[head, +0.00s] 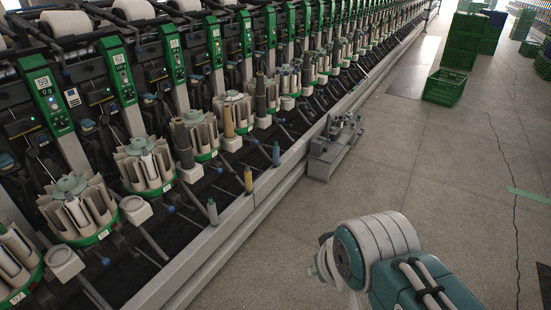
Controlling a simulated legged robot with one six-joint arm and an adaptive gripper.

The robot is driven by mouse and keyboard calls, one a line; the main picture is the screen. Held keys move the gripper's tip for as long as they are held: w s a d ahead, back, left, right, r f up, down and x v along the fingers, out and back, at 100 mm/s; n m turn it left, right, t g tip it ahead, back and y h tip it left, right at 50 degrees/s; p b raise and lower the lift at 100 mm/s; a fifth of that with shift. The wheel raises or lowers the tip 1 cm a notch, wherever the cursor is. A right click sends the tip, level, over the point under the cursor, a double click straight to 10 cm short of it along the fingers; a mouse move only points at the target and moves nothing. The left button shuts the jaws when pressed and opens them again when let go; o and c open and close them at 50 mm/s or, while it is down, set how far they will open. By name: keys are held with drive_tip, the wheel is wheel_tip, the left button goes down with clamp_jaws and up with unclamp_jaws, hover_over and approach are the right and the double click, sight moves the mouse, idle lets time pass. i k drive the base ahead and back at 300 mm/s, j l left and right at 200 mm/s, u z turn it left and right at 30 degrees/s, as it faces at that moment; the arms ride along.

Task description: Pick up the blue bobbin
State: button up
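A slim blue bobbin (276,153) stands roughly upright near the machine's front rail. It is small in the head view. A yellow bobbin (248,180) and a pale grey bobbin (212,211) with a bluish tip stand nearer to me in the same slanting row. My arm shows at the lower right, over the floor and to the right of the rail, well apart from the bobbins. The fingers of my gripper do not show.
The cone winder's grey front rail (232,216) runs diagonally away. Round bobbin magazines (145,165) line the machine. A low grey metal unit (332,152) juts from the rail. Green crates (444,88) stand at the back right. The floor (440,165) between is clear.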

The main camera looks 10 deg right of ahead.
sight(276, 147)
drive_tip(key=i+l+u, duration=0.1)
drive_tip(key=i+l, duration=0.2)
drive_tip(key=i+l+u, duration=0.1)
drive_tip(key=i+l, duration=0.25)
drive_tip(key=i+l+u, duration=0.1)
drive_tip(key=i+l, duration=0.3)
drive_tip(key=i+l+u, duration=0.1)
drive_tip(key=i+l, duration=0.3)
drive_tip(key=i+l+u, duration=0.1)
drive_tip(key=i+l, duration=0.3)
drive_tip(key=i+l+u, duration=0.15)
drive_tip(key=i+l, duration=0.15)
drive_tip(key=l, duration=0.15)
drive_tip(key=i+l+u, duration=0.1)
drive_tip(key=i+l, duration=0.2)
drive_tip(key=l, duration=0.2)
drive_tip(key=i+l+u, duration=0.1)
drive_tip(key=i+l, duration=0.2)
drive_tip(key=l, duration=0.2)
drive_tip(key=i+l, duration=0.3)
drive_tip(key=i, duration=0.2)
